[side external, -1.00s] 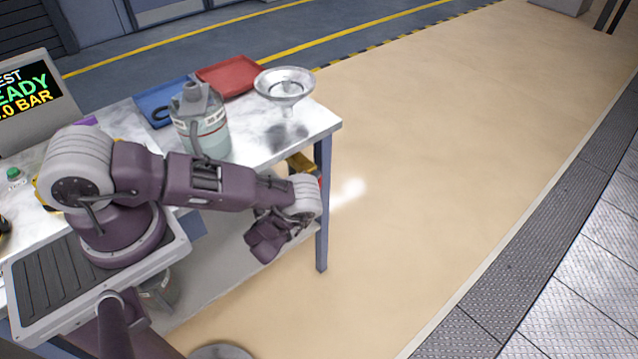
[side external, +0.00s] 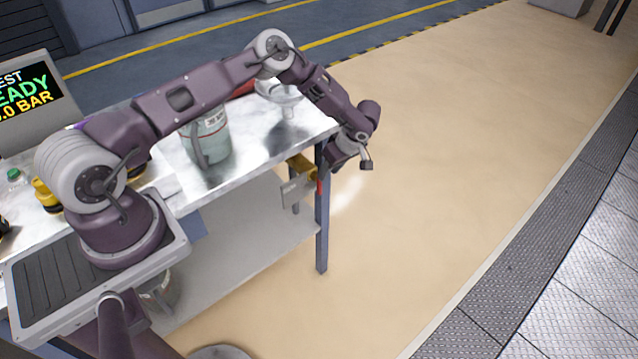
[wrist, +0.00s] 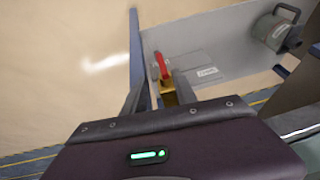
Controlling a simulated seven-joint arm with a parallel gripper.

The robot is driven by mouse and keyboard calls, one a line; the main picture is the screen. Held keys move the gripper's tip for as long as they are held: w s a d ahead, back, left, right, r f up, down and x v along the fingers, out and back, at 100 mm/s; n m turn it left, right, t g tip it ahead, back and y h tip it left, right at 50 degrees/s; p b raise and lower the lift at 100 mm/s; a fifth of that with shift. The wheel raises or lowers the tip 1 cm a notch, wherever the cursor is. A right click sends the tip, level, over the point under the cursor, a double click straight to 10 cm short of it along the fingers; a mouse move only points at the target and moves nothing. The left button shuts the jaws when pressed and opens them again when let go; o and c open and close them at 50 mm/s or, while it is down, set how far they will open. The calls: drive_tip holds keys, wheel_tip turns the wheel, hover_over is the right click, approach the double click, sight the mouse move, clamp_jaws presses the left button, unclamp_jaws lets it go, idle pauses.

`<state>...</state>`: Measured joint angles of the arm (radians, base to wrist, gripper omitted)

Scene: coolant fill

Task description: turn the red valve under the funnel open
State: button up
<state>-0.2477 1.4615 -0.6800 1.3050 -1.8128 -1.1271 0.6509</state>
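The red valve handle (side external: 320,187) shows beside the table's corner leg, below the brass valve body (side external: 300,163). In the wrist view the red handle (wrist: 163,66) sticks out from the brass body (wrist: 168,92). The funnel (side external: 287,104) stands above on the tabletop corner, partly hidden by my arm. My gripper (side external: 349,161) is off the table's end, above and to the right of the valve, apart from it. It looks open and empty. In the wrist view its fingers (wrist: 160,92) show on either side of the valve.
The blue-grey table leg (side external: 321,235) stands right by the valve. A jug of pale liquid (side external: 209,138) is on the tabletop, and a grey-green can (wrist: 276,28) is on the lower shelf. The floor (side external: 450,180) beyond the table's end is clear.

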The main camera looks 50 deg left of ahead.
sight(319, 194)
drive_tip(key=x, duration=0.7)
drive_tip(key=shift+s+a+f, duration=0.2)
drive_tip(key=shift+s, duration=0.1)
clamp_jaws()
